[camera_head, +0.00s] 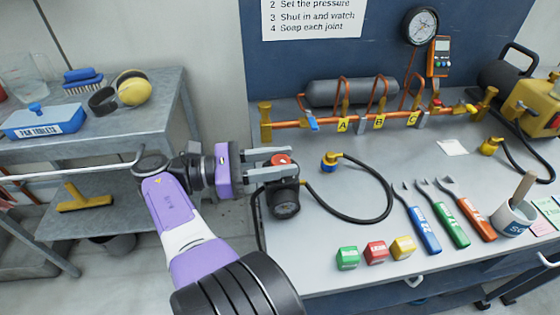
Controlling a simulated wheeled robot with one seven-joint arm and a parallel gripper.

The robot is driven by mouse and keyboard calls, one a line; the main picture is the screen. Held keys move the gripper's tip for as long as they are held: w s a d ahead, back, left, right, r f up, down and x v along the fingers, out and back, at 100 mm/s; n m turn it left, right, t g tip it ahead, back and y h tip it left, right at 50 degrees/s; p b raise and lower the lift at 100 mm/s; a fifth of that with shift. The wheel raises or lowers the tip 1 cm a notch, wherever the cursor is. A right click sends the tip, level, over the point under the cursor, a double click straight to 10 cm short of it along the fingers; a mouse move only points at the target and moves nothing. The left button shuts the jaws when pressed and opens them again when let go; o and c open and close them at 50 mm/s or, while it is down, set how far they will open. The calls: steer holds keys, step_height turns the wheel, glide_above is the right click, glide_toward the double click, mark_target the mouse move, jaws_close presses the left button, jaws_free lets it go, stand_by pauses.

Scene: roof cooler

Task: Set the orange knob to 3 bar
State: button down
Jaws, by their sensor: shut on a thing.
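The orange-red knob (283,160) sits on top of a small regulator near the bench's left front edge. The regulator has a dark round gauge (285,204) on its front, and its needle is too small to read. My gripper (286,162) comes in level from the left, with its two grey fingers shut on the knob, one on the far side and one on the near side. The fingers hide part of the knob and of the regulator body. A black hose (366,221) runs from the regulator to a blue and yellow fitting (331,161).
Green, red and yellow blocks (375,252) and several wrenches (425,230) lie right of the regulator. Behind are a copper manifold (380,121), a large wall gauge (420,26) and an orange meter (438,57). A grey cart (150,122) stands left.

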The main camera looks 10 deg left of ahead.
mark_target(271, 165)
steer(key=shift+d, duration=0.15)
steer(key=c, duration=0.9)
jaws_free()
steer(key=b+v, duration=0.1)
steer(key=b, duration=0.1)
steer(key=b+v, duration=0.2)
steer(key=shift+f, duration=0.35)
steer(key=b+v, duration=0.2)
steer(key=b, duration=0.4)
steer(key=b+v, duration=0.2)
steer(key=b, duration=0.4)
steer(key=shift+w, duration=0.1)
steer(key=shift+a+r+b, duration=0.15)
steer(key=shift+a+b, duration=0.05)
steer(key=shift+b, duration=0.85)
steer(key=shift+a, duration=0.1)
